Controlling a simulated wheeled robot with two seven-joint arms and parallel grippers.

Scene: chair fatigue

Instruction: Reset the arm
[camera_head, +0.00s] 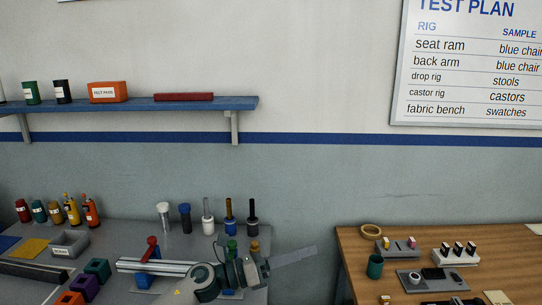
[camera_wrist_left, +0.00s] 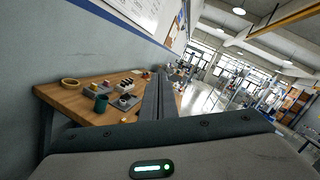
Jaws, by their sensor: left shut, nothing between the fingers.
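My left gripper (camera_head: 314,250) reaches in from the bottom of the head view. It hangs over the right end of the grey bench (camera_head: 115,235), its long grey fingers pointing right across the gap between the two tables. The fingers also show in the left wrist view (camera_wrist_left: 160,78), closed against each other with nothing between them. My left arm and gripper hide the rail's right end. My right gripper is not in view.
A wooden table (camera_head: 350,240) at right holds a tape roll (camera_head: 371,231), a green cup (camera_head: 375,266) and small trays. Several handled tools and bottles stand along the bench's back. A blue shelf (camera_head: 180,104) is on the wall.

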